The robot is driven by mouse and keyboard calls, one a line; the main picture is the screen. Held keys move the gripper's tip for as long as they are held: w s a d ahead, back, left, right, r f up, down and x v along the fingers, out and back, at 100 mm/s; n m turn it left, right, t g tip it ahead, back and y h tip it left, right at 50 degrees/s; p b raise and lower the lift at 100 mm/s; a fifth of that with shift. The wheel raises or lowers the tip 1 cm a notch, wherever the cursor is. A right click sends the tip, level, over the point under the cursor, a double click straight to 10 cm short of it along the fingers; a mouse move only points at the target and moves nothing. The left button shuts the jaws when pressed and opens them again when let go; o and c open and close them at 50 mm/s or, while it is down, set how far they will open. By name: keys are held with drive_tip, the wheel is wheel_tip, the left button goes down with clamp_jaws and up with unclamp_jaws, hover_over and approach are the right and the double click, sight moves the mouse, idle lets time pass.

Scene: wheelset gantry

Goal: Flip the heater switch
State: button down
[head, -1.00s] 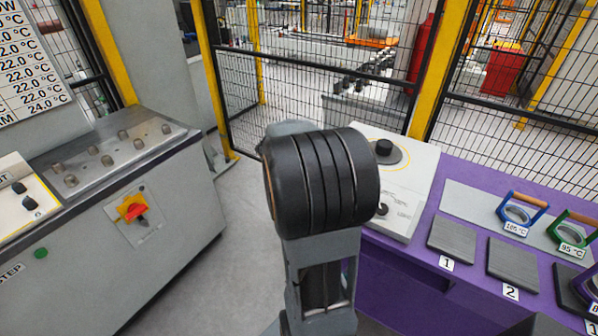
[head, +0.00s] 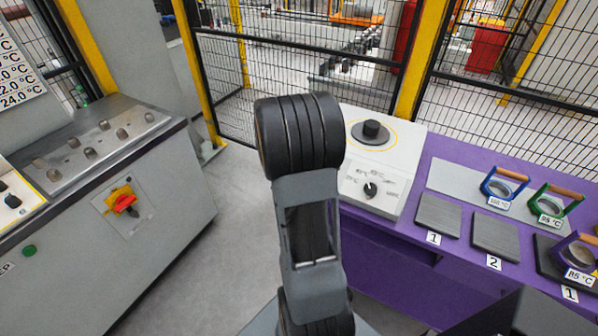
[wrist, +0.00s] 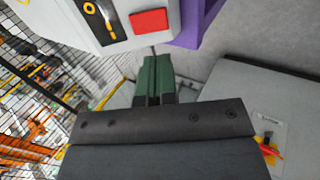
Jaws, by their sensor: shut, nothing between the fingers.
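The white heater unit (head: 388,148) stands on the left end of the purple bench, with a black round knob (head: 371,131) and a smaller black dial (head: 370,189) on top. In the wrist view, a face of a white housing (wrist: 172,14) carries a black plate (wrist: 103,20) with yellow marks and a red block (wrist: 149,21). I cannot tell which of these is the heater switch. My gripper (wrist: 152,62) is shut and empty, its green fingers pointing toward the housing just below the red block, apparently without touching it. The head view hides the gripper behind my arm.
The purple bench (head: 375,265) holds numbered dark plates (head: 438,214) and ring tools with temperature tags (head: 503,185). A grey console (head: 165,220) with a red-and-yellow switch (head: 122,201) stands at left. Mesh fencing (head: 290,70) closes the back. Grey floor (head: 235,215) is clear between them.

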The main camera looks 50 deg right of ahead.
drive_tip(key=x, duration=0.7)
drive_tip(key=shift+d+f, duration=0.15)
drive_tip(key=shift+f, duration=0.15)
